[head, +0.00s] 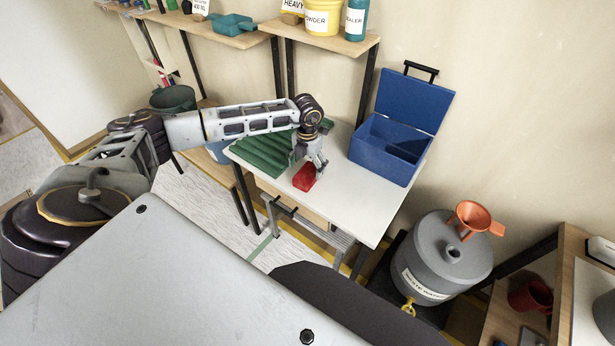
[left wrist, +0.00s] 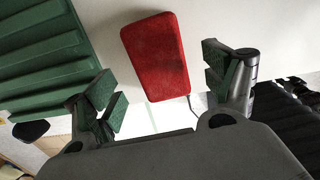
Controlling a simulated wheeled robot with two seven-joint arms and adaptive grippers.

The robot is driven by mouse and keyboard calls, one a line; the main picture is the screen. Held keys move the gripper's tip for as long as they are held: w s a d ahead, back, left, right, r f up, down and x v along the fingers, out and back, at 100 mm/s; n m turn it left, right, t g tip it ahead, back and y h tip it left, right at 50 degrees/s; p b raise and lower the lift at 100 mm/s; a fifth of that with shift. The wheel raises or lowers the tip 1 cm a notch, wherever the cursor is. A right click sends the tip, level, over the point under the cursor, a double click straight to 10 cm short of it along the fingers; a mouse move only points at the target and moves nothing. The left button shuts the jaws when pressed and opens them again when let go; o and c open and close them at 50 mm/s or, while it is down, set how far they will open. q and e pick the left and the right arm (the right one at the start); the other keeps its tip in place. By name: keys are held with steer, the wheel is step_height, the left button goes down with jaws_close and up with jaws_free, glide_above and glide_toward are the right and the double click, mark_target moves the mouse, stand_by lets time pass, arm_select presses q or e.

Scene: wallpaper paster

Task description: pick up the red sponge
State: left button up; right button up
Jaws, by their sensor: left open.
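The red sponge (head: 305,178) lies on the white tabletop near its front edge, just right of a green ribbed tray. My left gripper (head: 318,165) is right above and behind it in the head view. In the left wrist view the sponge (left wrist: 155,55) shows as a red block ahead of the open fingers (left wrist: 165,95), roughly between them in width. The fingers are apart and hold nothing. I cannot tell whether a finger touches the sponge. My right gripper is in neither view.
The green ribbed tray (head: 262,152) lies on the left of the table (head: 372,220). An open blue toolbox (head: 382,160) stands at the back right. A grey drum (head: 440,258) with an orange funnel (head: 475,216) stands right of the table. The table's front right is clear.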

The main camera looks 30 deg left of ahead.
mark_target(308, 172)
arm_select(q)
step_height(308, 172, down, 4)
steer(key=shift+w+f, duration=0.1)
steer(key=shift+f, duration=0.3)
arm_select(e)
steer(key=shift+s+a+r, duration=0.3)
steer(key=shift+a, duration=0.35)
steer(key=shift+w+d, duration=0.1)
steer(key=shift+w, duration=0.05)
arm_select(q)
steer(key=c, duration=1)
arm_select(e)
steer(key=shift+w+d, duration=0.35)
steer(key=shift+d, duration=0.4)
